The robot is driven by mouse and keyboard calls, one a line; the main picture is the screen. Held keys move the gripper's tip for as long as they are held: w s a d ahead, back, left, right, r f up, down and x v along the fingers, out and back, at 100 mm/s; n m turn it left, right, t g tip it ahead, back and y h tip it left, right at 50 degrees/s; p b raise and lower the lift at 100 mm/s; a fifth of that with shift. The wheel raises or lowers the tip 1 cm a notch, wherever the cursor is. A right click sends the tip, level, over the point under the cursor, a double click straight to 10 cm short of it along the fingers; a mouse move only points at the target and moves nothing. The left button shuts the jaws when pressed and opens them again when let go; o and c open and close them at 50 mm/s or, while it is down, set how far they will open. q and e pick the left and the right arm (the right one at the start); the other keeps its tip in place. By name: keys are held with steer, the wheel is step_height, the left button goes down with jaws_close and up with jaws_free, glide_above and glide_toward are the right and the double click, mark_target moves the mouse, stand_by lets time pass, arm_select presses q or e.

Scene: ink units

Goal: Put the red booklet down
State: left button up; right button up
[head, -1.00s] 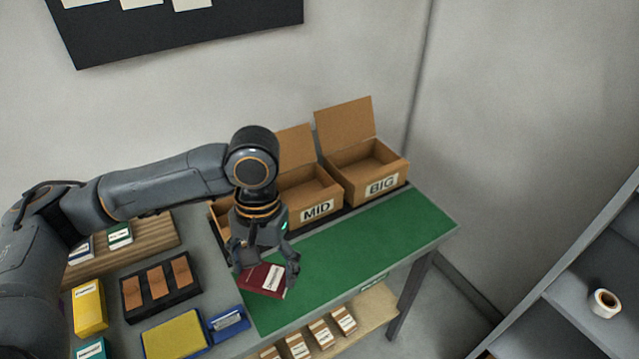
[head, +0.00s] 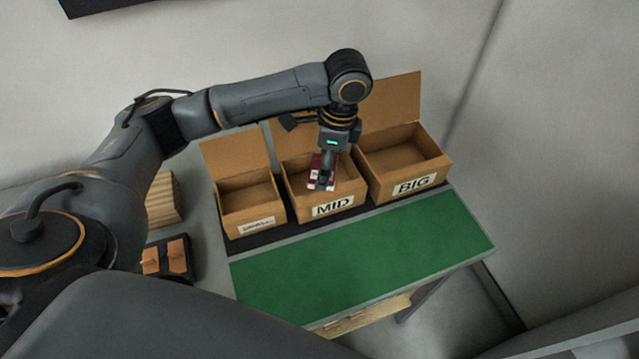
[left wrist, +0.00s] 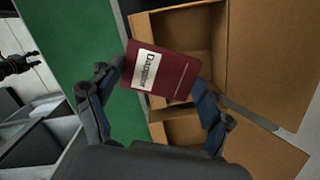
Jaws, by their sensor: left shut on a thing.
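My left gripper (head: 323,180) is shut on the red booklet (head: 315,169), over the open MID box (head: 298,203) in the head view. In the left wrist view the red booklet (left wrist: 172,76) is held between the two fingers of the left gripper (left wrist: 160,88), its white label facing the camera. Open cardboard boxes show behind it. How far the booklet is above the box floor I cannot tell. A dark gripper, seemingly my right one (left wrist: 30,61), shows at the left edge of the left wrist view, away from the boxes; its jaw state is unclear.
The BIG box (head: 438,165) stands to the right of MID, and a smaller box (head: 234,215) to the left. Their lids stand up at the back. The green mat (head: 350,262) in front is clear. A black tray with brown pieces (head: 170,262) lies at the left.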

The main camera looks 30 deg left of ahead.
mark_target(321, 156)
arm_select(q)
steer(key=w+m, duration=0.1)
steer(key=w+a+f+m, duration=0.1)
steer(key=m, duration=0.1)
steer(key=w+a+m, duration=0.1)
steer(key=m, duration=0.1)
steer(key=shift+w+f+t, duration=0.2)
steer(key=shift+f+t, duration=0.05)
steer(key=shift+t, duration=0.15)
steer(key=f+m, duration=0.1)
steer(key=w+a+f+m+p, duration=0.1)
steer(key=m, duration=0.1)
steer(key=shift+w+a+f, duration=0.1)
steer(key=shift+w+f, duration=0.05)
steer(key=shift+f, duration=0.05)
step_height(321, 156, down, 4)
steer(key=shift+f+p, duration=0.1)
steer(key=shift+p, duration=0.35)
steer(key=shift+f, duration=0.3)
step_height(321, 156, down, 3)
steer(key=shift+f+p, duration=0.15)
steer(key=shift+p, duration=0.25)
steer(key=shift+f, duration=0.2)
arm_select(e)
steer(key=shift+t, duration=0.4)
steer(key=w+r, duration=0.1)
steer(key=w, duration=0.1)
steer(key=w+r, duration=0.2)
